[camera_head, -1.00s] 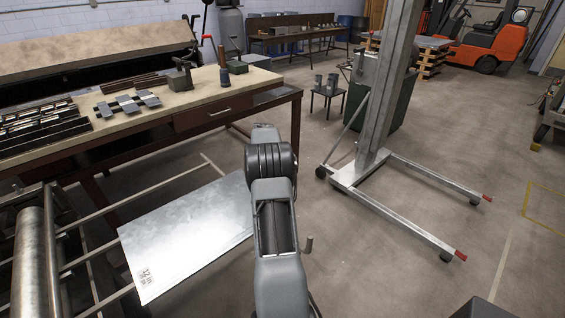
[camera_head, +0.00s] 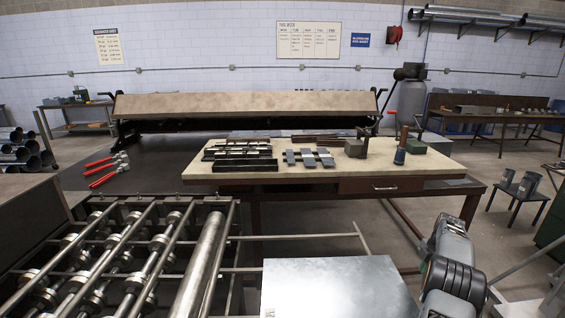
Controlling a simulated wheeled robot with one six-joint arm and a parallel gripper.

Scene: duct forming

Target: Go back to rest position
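My arm shows at the lower right of the head view as grey and black links. My gripper itself is not visible; the end of the arm is hidden behind its own links or out of frame. A flat shiny metal sheet (camera_head: 338,288) lies at the bottom centre, beside the arm, on the bars at the outlet side of the roller machine (camera_head: 140,262).
A workbench (camera_head: 415,182) with tools and metal pieces stands ahead. A long folding machine (camera_head: 245,104) stands behind it. Red-handled tools (camera_head: 100,165) lie at the left. A small stool (camera_head: 517,190) stands at the right. Floor shows at the right.

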